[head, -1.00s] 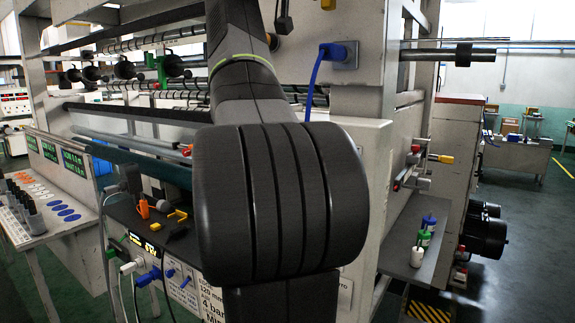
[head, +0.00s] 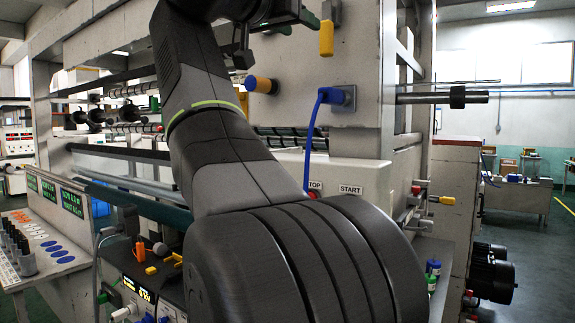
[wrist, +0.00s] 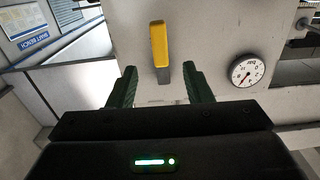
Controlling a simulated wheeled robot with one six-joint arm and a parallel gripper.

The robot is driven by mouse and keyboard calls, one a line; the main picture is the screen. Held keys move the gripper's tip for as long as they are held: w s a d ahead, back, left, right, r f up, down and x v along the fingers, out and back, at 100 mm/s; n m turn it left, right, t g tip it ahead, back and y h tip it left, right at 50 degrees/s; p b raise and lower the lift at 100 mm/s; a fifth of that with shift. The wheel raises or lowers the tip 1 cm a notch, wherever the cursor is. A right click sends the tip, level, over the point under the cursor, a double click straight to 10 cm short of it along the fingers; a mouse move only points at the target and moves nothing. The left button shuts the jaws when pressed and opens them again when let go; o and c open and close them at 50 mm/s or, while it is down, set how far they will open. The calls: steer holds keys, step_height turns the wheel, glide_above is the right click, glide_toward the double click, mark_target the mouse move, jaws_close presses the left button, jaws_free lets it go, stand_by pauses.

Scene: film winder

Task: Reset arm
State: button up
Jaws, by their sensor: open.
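My arm (head: 215,150) fills the middle of the head view, with its upper links reaching up to the top edge. My gripper (wrist: 160,83) shows in the wrist view with its two green fingers apart and nothing between them. It faces a pale machine panel (wrist: 205,45). A yellow handle (wrist: 159,45) on that panel stands just beyond the fingers, apart from them. A yellow handle also shows on the machine in the head view (head: 326,38).
A round gauge (wrist: 247,70) is on the panel at right. In the head view a blue plug with cable (head: 325,97) and a START label (head: 350,190) are on the machine. Open floor (head: 540,260) lies at right.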

mark_target(328, 40)
steer(key=p+x, duration=0.2)
steer(key=x, duration=1)
steer(key=shift+d+r, duration=0.1)
steer(key=shift+w+d+p, duration=0.15)
steer(key=shift+d+p, duration=0.05)
steer(key=shift+p, duration=0.1)
steer(key=shift+d+n, duration=0.1)
steer(key=shift+n, duration=0.4)
steer(key=shift+s+d+n, duration=0.15)
steer(key=shift+s+n, duration=0.15)
steer(key=shift+s, duration=0.15)
steer(key=shift+w, duration=0.1)
steer(key=shift+f, duration=0.2)
